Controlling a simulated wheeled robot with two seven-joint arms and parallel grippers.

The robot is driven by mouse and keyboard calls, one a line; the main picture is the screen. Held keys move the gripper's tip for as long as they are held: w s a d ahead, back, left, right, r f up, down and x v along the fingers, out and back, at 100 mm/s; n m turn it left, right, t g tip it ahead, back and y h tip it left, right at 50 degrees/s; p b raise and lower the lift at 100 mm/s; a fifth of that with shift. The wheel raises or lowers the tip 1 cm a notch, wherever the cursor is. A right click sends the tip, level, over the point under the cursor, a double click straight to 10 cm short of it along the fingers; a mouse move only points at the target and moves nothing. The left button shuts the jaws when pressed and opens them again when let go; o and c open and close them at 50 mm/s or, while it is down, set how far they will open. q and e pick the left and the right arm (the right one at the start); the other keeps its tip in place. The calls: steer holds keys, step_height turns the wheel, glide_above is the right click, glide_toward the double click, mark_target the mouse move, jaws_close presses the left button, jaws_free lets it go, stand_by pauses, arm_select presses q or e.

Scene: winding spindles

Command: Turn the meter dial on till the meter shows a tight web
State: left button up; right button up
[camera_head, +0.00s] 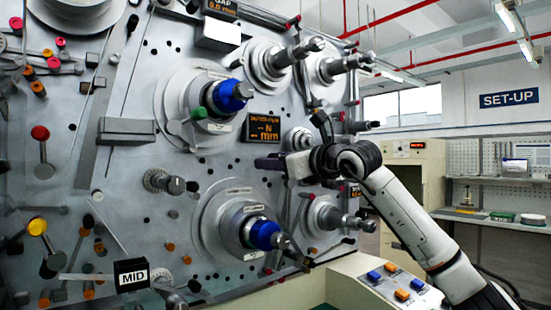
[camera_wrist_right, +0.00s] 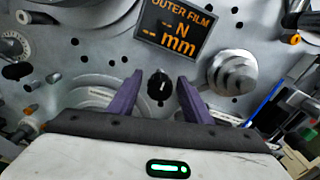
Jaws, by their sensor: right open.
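The meter (camera_head: 262,127) is a dark display on the machine panel with orange text. In the right wrist view the meter (camera_wrist_right: 172,30) reads "OUTER FILM" with dashes before "N" and "mm", so no number shows. Below it is the meter dial (camera_wrist_right: 160,87), a small black round knob with a light mark. My right gripper (camera_wrist_right: 160,80) is open, with one purple finger on each side of the dial; I cannot tell whether either touches it. In the head view my right gripper (camera_head: 268,162) is below the meter, and the dial cannot be made out. My left gripper is not in view.
A blue-ended spindle (camera_head: 230,95) stands out left of the meter, and another blue-ended spindle (camera_head: 265,233) is below my gripper. A stepped grey roller (camera_wrist_right: 232,73) is close right of my fingers. A button console (camera_head: 395,283) stands at lower right.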

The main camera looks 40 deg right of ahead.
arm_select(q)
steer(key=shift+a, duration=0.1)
arm_select(e)
steer(key=c, duration=1.1)
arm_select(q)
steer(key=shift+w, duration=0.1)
arm_select(e)
steer(key=shift+o, duration=0.2)
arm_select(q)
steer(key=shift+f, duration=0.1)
arm_select(e)
steer(key=shift+m, duration=0.3)
steer(key=shift+f+m+b, duration=0.1)
steer(key=shift+m+b, duration=0.5)
steer(key=shift+m, duration=0.6)
steer(key=m, duration=0.3)
steer(key=shift+b, duration=0.3)
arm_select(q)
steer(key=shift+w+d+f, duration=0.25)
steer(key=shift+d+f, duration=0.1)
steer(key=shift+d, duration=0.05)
arm_select(e)
steer(key=shift+m, duration=0.9)
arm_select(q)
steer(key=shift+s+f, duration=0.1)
